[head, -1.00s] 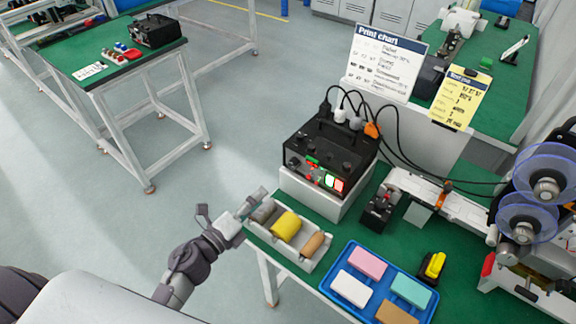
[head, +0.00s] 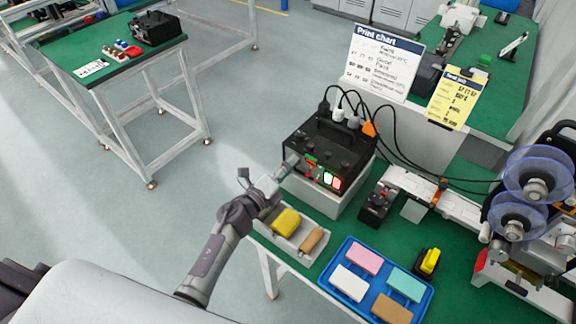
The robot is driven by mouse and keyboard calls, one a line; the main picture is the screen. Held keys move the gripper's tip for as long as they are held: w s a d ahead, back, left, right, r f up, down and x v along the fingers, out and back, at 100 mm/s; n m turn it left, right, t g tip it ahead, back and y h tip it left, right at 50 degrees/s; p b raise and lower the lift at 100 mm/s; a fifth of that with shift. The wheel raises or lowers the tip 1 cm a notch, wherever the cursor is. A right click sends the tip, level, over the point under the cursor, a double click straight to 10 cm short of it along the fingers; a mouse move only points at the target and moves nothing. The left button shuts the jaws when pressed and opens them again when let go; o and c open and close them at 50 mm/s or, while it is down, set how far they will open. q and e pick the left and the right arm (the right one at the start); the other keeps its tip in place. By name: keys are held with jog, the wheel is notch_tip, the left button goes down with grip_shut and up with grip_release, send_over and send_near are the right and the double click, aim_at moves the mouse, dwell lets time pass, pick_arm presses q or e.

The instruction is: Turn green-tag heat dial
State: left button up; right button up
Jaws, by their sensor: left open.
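The black heat controller box (head: 330,148) stands on a white block on the green bench, with cables plugged in at its back. A small green tag (head: 311,161) shows on its front left, with a red mark beside it. The dials are small and dark, and I cannot make out the green-tag dial clearly. My left gripper (head: 268,168) is open and empty, just left of the box's front corner. One finger overlaps the box's left edge in the picture; I cannot tell whether it touches. My right gripper is not in view.
A grey tray (head: 306,232) with a yellow roll and a brown roll lies below the gripper. A blue tray (head: 345,296) with coloured blocks is at the front. A white print chart (head: 383,62) and yellow card (head: 452,98) stand behind. Reels (head: 537,187) are at right.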

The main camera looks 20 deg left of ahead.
pick_arm(q)
grip_shut()
jog(key=shift+n, duration=0.3)
jog(key=shift+n+p, duration=0.9)
jog(key=shift+n, duration=1.7)
grip_release()
